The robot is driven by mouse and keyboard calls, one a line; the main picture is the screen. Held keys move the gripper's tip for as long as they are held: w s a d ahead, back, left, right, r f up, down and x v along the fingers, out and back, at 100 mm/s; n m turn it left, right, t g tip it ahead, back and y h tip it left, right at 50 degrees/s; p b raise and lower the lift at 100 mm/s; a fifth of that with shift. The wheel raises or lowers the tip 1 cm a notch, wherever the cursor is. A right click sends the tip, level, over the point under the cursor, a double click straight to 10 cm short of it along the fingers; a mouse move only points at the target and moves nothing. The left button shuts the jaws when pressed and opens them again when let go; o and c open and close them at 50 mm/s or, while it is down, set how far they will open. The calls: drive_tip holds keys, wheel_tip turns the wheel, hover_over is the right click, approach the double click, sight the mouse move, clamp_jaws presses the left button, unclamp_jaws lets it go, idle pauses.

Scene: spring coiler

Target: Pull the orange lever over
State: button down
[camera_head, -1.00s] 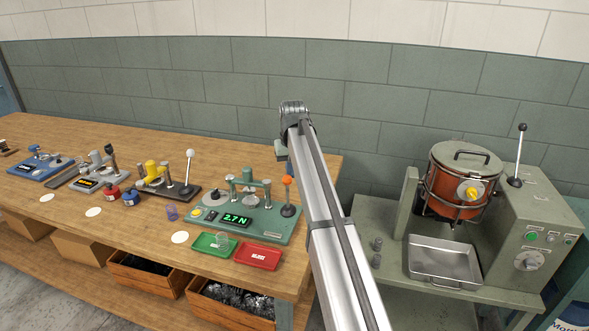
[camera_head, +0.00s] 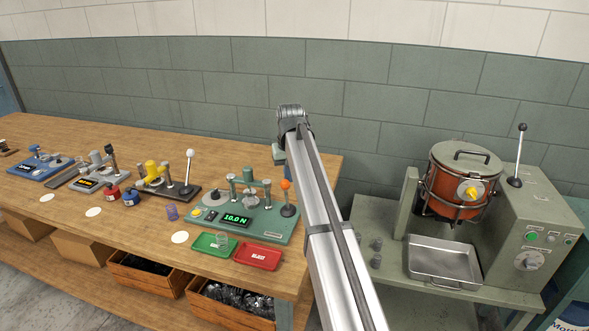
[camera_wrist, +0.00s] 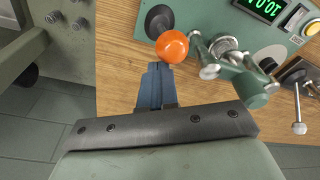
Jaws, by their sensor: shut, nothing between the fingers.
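The orange lever has a round orange knob (camera_head: 285,184) on a dark stalk. It stands at the right end of a green tester (camera_head: 262,226) on the wooden bench. The tester's display (camera_head: 236,218) reads 10.0 N in green. In the wrist view the knob (camera_wrist: 172,46) is just beyond the fingertips. My gripper (camera_wrist: 159,68) is shut, with its blue-grey fingers together and nothing between them. The tips are right by the knob, and I cannot tell whether they touch it. In the head view my arm hides most of the gripper.
A green tray (camera_head: 213,244) and a red tray (camera_head: 259,256) lie in front of the tester. Other lever devices stand to the left. A machine with an orange pot (camera_head: 462,184) stands right of the bench.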

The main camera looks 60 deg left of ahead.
sight(286, 180)
drive_tip(key=shift+d, duration=0.1)
drive_tip(key=shift+s+d+f, duration=0.3)
drive_tip(key=shift+s+d, duration=0.4)
drive_tip(key=shift+s+d+f, duration=0.15)
drive_tip(key=shift+s+d, duration=0.1)
drive_tip(key=shift+s, duration=0.05)
drive_tip(key=shift+w+a, duration=0.1)
drive_tip(key=shift+a, duration=0.05)
idle(0.3)
drive_tip(key=shift+w+a, duration=0.3)
drive_tip(key=shift+a, duration=0.05)
